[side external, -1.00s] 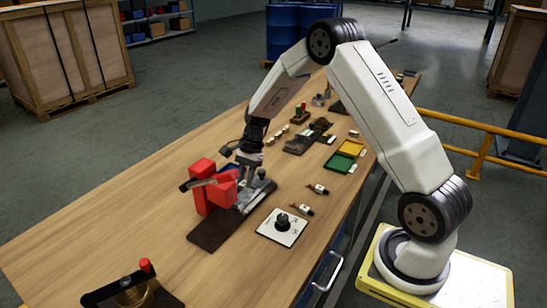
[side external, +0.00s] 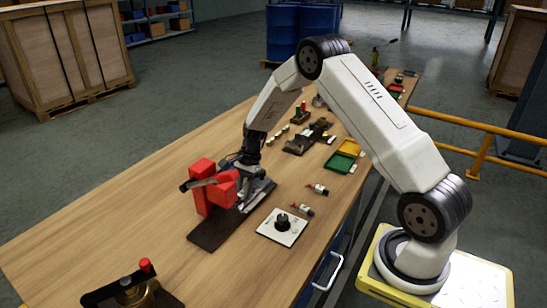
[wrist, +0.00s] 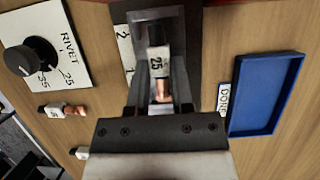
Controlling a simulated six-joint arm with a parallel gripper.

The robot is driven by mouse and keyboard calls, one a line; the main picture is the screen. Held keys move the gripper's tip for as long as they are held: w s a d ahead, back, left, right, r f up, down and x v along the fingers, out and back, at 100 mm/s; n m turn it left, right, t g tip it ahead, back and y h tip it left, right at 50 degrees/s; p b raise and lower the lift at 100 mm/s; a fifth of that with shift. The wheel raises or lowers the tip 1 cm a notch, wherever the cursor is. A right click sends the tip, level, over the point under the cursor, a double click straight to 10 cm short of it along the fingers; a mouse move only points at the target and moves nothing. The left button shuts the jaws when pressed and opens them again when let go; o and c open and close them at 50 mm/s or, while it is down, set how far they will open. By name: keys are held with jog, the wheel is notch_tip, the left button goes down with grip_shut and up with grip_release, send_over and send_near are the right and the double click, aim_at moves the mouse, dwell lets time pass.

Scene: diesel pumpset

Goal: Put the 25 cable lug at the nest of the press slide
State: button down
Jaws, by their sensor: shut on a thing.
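The 25 cable lug (wrist: 157,64) has a white sleeve marked 25 and a copper end. It sits between the fingers of my gripper (wrist: 160,88), which is shut on it. In the wrist view, the lug is over the grey metal press slide (wrist: 150,16).
A dial plate marked RIVET, 35 and 25 (wrist: 48,72) lies left of the slide. Two other lugs (wrist: 52,111) (wrist: 82,153) lie below it. A blue tray (wrist: 267,95) with a DONE label is to the right.

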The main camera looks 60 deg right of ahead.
jog(key=shift+f, duration=0.1)
jog(key=c, duration=0.5)
grip_release()
jog(key=v, duration=1.2)
